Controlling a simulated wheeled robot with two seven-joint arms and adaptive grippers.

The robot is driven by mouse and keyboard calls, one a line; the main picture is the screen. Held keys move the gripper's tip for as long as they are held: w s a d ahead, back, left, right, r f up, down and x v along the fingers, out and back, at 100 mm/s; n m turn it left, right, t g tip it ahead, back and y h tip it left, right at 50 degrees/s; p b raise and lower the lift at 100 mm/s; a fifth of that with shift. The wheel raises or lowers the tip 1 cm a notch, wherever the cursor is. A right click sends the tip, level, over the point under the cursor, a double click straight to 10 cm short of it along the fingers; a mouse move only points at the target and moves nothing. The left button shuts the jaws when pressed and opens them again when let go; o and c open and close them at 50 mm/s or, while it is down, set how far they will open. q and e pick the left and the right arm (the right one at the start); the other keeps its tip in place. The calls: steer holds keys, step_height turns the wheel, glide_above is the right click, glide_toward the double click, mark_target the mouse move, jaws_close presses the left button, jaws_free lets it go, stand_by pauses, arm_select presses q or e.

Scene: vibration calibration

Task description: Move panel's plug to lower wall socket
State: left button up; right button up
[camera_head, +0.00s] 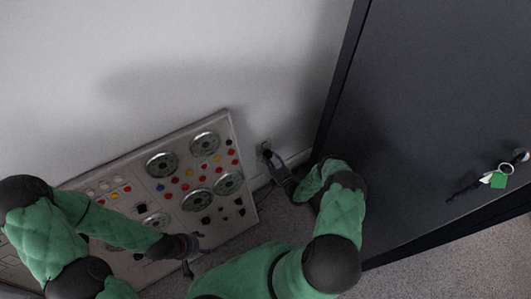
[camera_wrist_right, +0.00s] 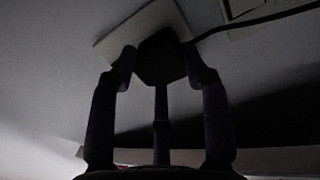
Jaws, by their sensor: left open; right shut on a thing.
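The panel (camera_head: 130,210) leans against the white wall, with dials, coloured buttons and dark sockets on its face. My right gripper (camera_head: 271,160) is at the wall just right of the panel, by a small wall socket (camera_head: 265,144). In the right wrist view, my right gripper (camera_wrist_right: 160,70) is shut on a dark plug (camera_wrist_right: 162,57). The plug is against a pale socket plate (camera_wrist_right: 125,32); how deep it sits cannot be seen. A black cord (camera_wrist_right: 255,20) runs from it to the right. My left gripper (camera_head: 190,256) is open in front of the panel's lower part.
A tall dark cabinet or door (camera_head: 430,110) stands close to the right of my right arm. Keys with a green tag (camera_head: 498,180) hang on it. Grey carpet (camera_head: 430,265) shows below. Part of another pale plate (camera_wrist_right: 240,8) shows in the right wrist view.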

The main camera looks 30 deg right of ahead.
mark_target(269, 157)
steer(key=shift+s+d, duration=0.15)
steer(key=shift+s, duration=1.55)
